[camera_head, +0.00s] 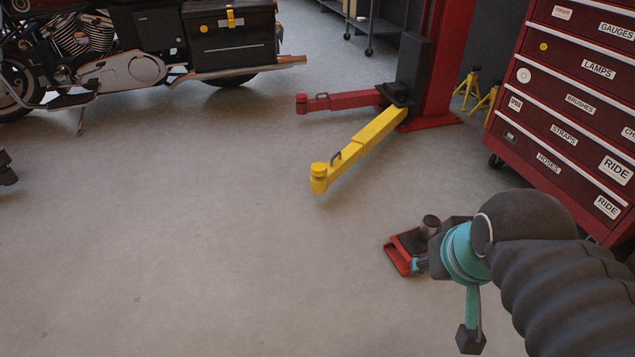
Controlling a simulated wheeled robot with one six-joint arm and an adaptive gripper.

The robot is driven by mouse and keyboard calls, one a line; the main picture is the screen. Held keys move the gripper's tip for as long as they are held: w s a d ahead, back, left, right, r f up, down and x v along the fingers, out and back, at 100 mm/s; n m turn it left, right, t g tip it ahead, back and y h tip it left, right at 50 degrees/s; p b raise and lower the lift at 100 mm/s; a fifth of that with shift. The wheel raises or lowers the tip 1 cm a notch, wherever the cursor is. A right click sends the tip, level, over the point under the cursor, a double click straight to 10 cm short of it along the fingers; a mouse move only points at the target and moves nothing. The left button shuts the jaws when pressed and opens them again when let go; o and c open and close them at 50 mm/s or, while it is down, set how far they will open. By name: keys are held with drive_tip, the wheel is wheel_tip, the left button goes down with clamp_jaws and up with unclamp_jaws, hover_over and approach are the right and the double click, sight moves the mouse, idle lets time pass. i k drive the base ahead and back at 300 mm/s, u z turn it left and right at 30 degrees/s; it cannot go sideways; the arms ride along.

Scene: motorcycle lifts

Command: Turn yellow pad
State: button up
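The yellow pad (319,172) is a short round cylinder at the near end of the yellow lift arm (365,142), low over the floor near the middle of the head view. My arm comes in from the right, and my gripper (452,262) is at lower right, well short of the pad and to its right. Teal and dark parts show at this end, but I cannot make out both fingertips or whether they are open. Nothing is seen touching the pad.
A red lift arm (340,101) runs behind the yellow one from the red post (447,60). A red drawer cabinet (570,105) stands at right. A red-and-black piece (399,257) shows beside my gripper. A motorcycle (130,68) stands at upper left.

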sight(319, 169)
drive_tip(key=k, duration=0.9)
drive_tip(key=u, duration=0.7)
drive_tip(key=i, duration=1.85)
drive_tip(key=z, duration=1)
drive_tip(key=i, duration=0.3)
drive_tip(key=z, duration=0.15)
